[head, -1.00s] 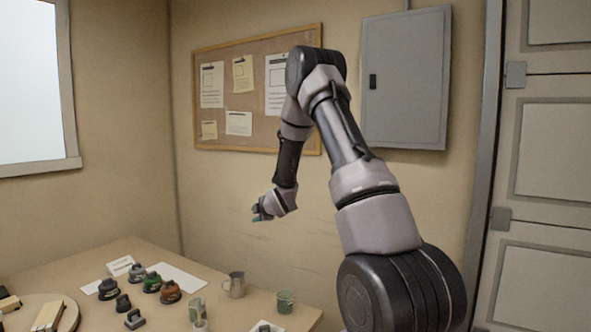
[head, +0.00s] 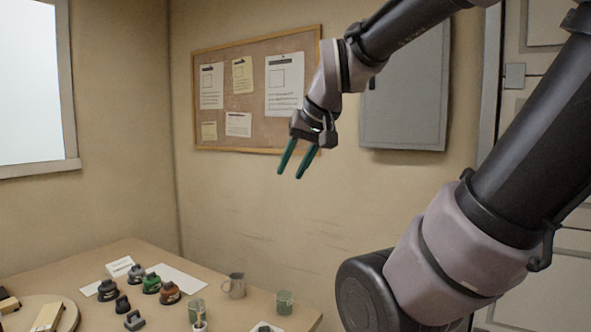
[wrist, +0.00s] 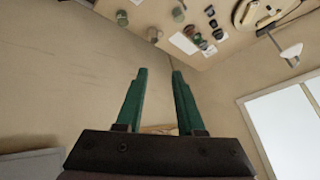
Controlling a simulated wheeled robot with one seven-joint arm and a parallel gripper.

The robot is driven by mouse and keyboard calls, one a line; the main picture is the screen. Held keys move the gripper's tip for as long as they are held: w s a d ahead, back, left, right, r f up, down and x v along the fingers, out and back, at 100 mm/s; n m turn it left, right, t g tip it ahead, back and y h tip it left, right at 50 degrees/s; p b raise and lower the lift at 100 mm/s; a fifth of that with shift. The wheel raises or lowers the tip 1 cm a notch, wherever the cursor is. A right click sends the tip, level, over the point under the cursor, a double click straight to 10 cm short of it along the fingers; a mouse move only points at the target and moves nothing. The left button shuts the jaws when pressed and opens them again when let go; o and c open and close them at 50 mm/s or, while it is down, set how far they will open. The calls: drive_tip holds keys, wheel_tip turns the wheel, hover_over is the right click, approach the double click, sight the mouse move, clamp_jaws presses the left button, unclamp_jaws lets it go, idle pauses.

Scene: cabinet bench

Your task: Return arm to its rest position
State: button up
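My gripper (head: 292,176) hangs in the air in front of the cork board, well above the table, with its green fingers pointing down. The fingers are apart and nothing is between them. In the wrist view my gripper (wrist: 158,72) also shows open and empty. My arm reaches in from the right side of the head view, bent at the top.
The table (head: 80,262) holds several dark, green and brown objects, a metal mug (head: 236,286) and a green cup (head: 284,302). A cork board (head: 240,135) and a grey wall cabinet (head: 408,110) are behind my arm. A door stands at right.

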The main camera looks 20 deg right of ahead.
drive_tip(key=s, duration=0.1)
drive_tip(key=s+m, duration=0.1)
drive_tip(key=s, duration=0.1)
drive_tip(key=shift+s+a+f, duration=0.1)
drive_tip(key=shift+a, duration=0.3)
